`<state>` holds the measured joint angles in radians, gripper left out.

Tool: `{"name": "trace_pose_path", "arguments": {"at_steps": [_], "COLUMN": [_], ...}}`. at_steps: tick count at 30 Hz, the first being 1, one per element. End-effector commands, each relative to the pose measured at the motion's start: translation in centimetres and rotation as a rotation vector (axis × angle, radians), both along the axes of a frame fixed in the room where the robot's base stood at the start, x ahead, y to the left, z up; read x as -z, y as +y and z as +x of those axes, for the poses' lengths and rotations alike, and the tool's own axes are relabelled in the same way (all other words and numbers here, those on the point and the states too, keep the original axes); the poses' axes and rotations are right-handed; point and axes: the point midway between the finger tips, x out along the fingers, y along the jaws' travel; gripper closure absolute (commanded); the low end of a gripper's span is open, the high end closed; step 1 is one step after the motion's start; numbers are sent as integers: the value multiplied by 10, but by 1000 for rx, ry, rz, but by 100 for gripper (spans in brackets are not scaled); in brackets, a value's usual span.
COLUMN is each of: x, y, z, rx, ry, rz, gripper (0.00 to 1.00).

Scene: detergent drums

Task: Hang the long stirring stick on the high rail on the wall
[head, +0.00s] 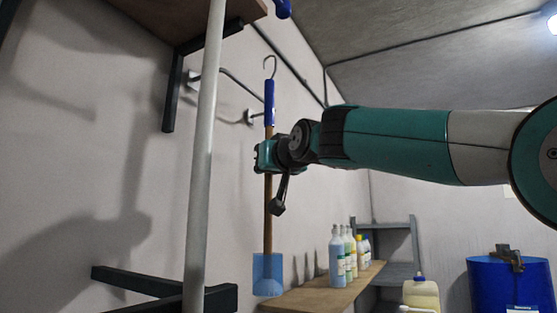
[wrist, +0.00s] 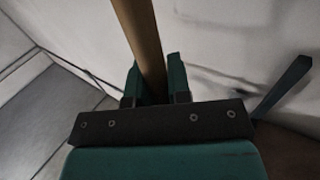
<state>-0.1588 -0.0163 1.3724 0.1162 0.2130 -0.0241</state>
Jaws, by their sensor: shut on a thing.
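The stirring stick (head: 267,220) hangs nearly upright in the head view, with a brown shaft, a blue handle, a metal hook (head: 270,66) on top and a translucent blue paddle (head: 267,274) at the bottom. My gripper (head: 267,154) is shut on the shaft below the handle. In the wrist view the brown shaft (wrist: 140,40) stands between the fingers of my gripper (wrist: 153,84). The thin dark rail (head: 240,86) is on the left wall on brackets. The hook appears above and right of the rail in the picture, apart from it; the depth between them is unclear.
A pale pole (head: 205,150) stands close at the left, before the wall. A brown shelf (head: 190,16) on a dark bracket is above it. Several bottles (head: 338,258) stand on a wooden bench (head: 320,290). A blue drum (head: 500,285) and a yellowish jug (head: 421,294) are at lower right.

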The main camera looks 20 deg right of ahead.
Motion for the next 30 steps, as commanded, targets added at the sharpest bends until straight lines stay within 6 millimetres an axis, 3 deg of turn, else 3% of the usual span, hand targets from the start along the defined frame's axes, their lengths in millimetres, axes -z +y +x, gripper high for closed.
{"name": "trace_pose_path", "arguments": {"at_steps": [30], "x": [-3], "y": [50], "z": [69], "rx": [1], "ry": [0], "rz": [-1], "gripper": [100]}}
